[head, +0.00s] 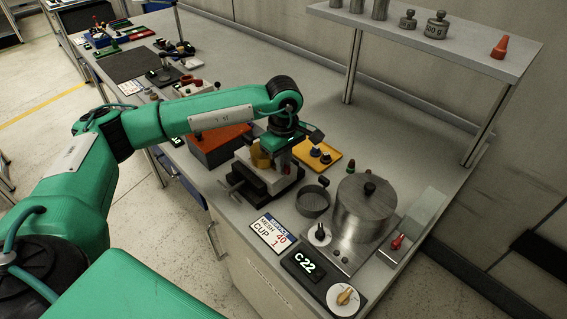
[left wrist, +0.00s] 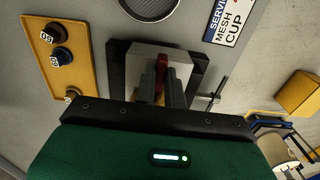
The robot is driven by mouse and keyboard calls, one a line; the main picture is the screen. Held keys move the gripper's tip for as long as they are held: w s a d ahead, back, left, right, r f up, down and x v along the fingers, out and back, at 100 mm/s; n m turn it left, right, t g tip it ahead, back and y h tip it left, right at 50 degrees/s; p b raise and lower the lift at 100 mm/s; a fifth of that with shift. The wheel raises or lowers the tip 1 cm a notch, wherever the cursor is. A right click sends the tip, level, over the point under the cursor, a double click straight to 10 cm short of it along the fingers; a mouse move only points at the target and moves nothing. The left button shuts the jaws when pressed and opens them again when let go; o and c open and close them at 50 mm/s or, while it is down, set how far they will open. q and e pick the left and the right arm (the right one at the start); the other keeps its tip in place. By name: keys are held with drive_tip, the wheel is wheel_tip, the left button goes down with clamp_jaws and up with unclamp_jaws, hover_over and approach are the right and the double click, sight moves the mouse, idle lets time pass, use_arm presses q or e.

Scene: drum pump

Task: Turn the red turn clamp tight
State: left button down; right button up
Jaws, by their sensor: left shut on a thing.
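The red turn clamp (left wrist: 160,72) shows in the left wrist view as a small red handle between the grey fingers of my left gripper (left wrist: 161,84). The fingers are shut on it, over a pale block (left wrist: 136,57) set in a black frame (left wrist: 118,66). In the head view my left gripper (head: 284,158) points down at this fixture, and only a bit of red clamp (head: 287,170) shows below it. The fingers hide most of the clamp, so I cannot tell how tight it is. My right gripper is not in view.
A brass-coloured cylinder (head: 261,155) is beside my gripper. A yellow tray (head: 330,163) with dark knobs lies behind it. An orange-red box (head: 215,147) is on the left.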

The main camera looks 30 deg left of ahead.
use_arm(q)
drive_tip(key=shift+r, duration=0.1)
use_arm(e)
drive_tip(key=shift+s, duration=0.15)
use_arm(q)
drive_tip(key=c, duration=1.6)
unclamp_jaws()
drive_tip(key=shift+o, duration=0.6)
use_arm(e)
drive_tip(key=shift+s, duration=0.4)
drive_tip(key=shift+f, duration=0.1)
